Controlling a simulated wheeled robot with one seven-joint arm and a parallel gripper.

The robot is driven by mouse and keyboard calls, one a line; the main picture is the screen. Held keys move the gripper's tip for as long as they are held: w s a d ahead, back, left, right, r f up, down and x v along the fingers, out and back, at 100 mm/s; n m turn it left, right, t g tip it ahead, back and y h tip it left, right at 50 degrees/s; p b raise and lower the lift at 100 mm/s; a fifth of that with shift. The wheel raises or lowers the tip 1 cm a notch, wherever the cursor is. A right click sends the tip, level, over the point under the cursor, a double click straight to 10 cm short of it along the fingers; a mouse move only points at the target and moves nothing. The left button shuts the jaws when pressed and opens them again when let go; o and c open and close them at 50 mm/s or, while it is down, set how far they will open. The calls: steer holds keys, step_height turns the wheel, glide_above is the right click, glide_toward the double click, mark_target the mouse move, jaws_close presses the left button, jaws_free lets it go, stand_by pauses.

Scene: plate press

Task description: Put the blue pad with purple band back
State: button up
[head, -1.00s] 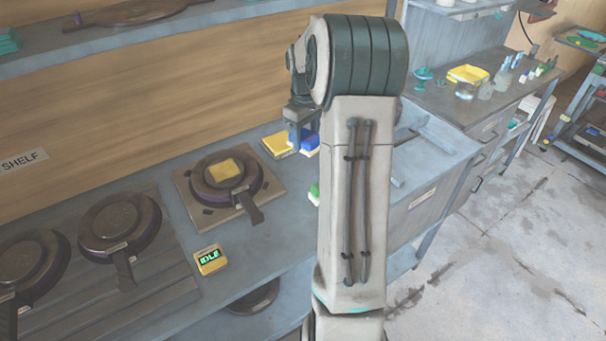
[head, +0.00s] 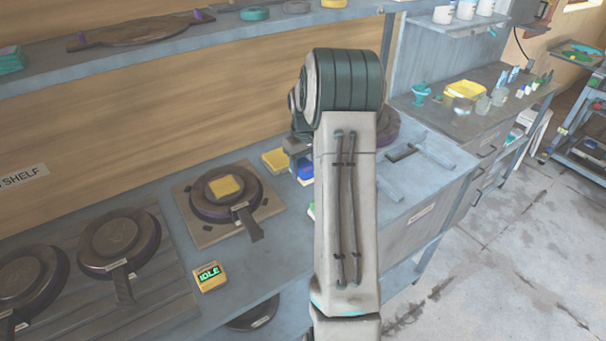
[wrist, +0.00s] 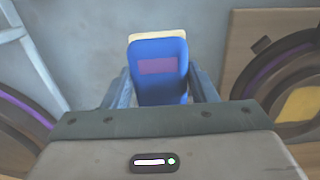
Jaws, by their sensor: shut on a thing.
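The blue pad with a purple band (wrist: 158,82) stands between the two fingers of my gripper (wrist: 160,90) in the wrist view, and the gripper is shut on it. A pale yellow edge shows behind the pad's far end; I cannot tell whether it touches the pad. In the head view the blue pad (head: 305,170) shows partly beside my arm, just right of a yellow pad (head: 275,160) on the bench. My gripper (head: 299,146) is mostly hidden behind my arm there, and the band does not show.
A round pan with a yellow pad on top (head: 225,187) sits on a square board to the left. A yellow box reading IDLE (head: 209,277) stands in front. Two more pans (head: 118,240) lie further left. A shelf (head: 150,62) runs above the bench.

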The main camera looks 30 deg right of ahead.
steer(key=shift+w+a+f, duration=0.15)
steer(key=shift+f, duration=0.05)
steer(key=shift+f+p, duration=0.4)
steer(key=shift+f, duration=1.5)
steer(key=shift+f, duration=0.2)
steer(key=o, duration=0.9)
